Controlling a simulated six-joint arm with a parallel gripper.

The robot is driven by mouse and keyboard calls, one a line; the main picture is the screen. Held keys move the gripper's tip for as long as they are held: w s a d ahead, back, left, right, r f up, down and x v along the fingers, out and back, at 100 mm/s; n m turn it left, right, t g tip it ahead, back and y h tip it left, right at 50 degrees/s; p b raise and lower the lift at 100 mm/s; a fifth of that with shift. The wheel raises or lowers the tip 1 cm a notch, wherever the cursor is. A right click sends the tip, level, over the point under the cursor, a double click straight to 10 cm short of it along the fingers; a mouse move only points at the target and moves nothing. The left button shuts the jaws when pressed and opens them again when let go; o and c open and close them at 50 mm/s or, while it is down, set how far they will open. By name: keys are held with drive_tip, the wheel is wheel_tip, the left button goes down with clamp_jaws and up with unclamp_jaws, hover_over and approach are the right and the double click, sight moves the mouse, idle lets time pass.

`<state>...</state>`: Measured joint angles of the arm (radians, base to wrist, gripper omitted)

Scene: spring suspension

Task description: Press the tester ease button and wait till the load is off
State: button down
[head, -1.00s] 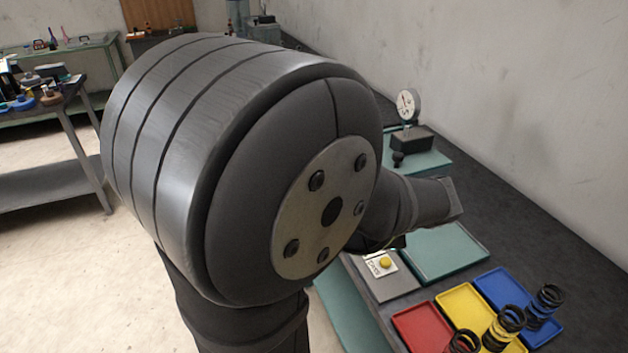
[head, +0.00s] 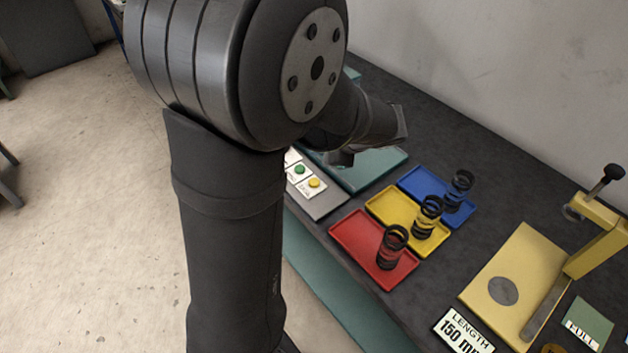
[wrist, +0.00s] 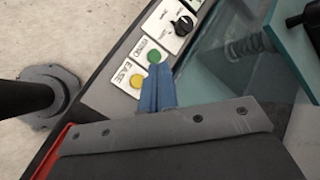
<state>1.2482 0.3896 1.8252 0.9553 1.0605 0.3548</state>
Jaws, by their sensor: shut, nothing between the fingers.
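The yellow ease button (wrist: 137,81) sits on a white plate lettered EASE in the wrist view; it also shows in the head view (head: 314,183). A green button (wrist: 154,56) is beside it on the same panel. My gripper (wrist: 158,70) shows as blue fingers, shut and empty, over the panel just right of the ease button. I cannot tell how high the fingertips are above it. A coil spring (wrist: 250,48) lies behind clear glazing in the wrist view. In the head view my arm hides most of my gripper and the tester.
A black dial knob (wrist: 185,24) is past the green button. Red (head: 350,240), yellow (head: 382,208) and blue (head: 412,183) trays each hold a dark spring. A yellow length gauge (head: 520,262) stands at right, with a FULL plate (head: 588,325) nearby. The dark bench is bare behind the trays.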

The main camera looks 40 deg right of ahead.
sight(318, 183)
drive_tip(key=shift+f, duration=3.95)
drive_tip(key=shift+f, duration=0.15)
drive_tip(key=shift+f, duration=0.25)
